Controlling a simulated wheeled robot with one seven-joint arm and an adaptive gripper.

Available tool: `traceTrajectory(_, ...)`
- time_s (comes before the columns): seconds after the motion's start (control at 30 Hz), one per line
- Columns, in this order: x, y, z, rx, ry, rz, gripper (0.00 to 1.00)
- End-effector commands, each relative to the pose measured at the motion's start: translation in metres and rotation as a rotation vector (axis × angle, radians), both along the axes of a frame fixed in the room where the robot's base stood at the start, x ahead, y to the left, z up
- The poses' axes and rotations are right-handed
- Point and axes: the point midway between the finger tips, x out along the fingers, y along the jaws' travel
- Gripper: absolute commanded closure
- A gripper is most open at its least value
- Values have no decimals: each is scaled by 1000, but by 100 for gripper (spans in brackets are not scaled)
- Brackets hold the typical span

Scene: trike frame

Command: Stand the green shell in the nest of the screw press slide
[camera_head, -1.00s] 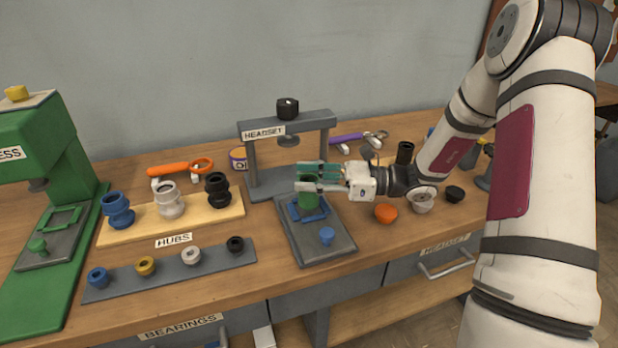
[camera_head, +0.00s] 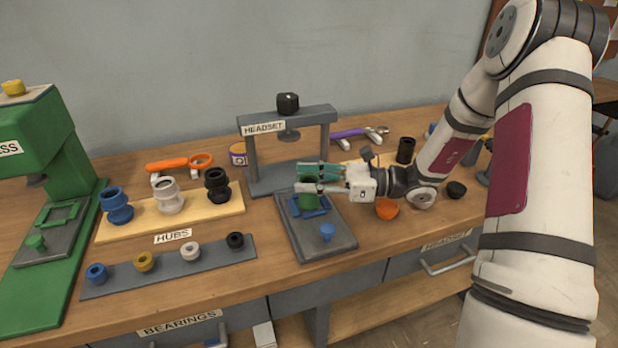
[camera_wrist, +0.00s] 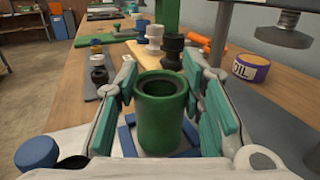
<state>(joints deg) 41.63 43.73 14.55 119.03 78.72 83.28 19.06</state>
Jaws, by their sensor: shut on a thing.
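The green shell (camera_wrist: 160,118) stands upright between my gripper's teal finger pads in the wrist view. It also shows in the head view (camera_head: 308,193). My gripper (camera_head: 316,179) is shut on it from the right side. The blue square nest (camera_head: 322,209) lies on the grey slide (camera_head: 305,240) in front of the screw press (camera_head: 330,148) marked HEADSET. The shell's lower end is at the nest, with blue frame sides (camera_wrist: 126,140) showing on both sides. I cannot tell whether its base touches the slide. A blue knob (camera_head: 328,231) stands at the slide's front.
A green press (camera_head: 50,160) stands at the left. Hubs (camera_head: 169,197) and bearings (camera_head: 190,252) sit on two boards. An oil tin (camera_head: 238,155) stands left of the screw press, and an orange cup (camera_head: 386,209) right of the slide.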

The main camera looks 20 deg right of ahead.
Motion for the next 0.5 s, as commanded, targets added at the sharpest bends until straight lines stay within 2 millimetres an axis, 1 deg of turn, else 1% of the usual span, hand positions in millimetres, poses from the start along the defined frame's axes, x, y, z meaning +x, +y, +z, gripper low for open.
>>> traceTrajectory(0.13,0,0,-3,1,0,0,100)
traceTrajectory(0.17,0,0,-3,1,0,0,62)
traceTrajectory(0.2,0,0,-3,1,0,0,53)
traceTrajectory(0.27,0,0,-3,1,0,0,41)
traceTrajectory(0.5,0,0,-4,-1,1,0,41)
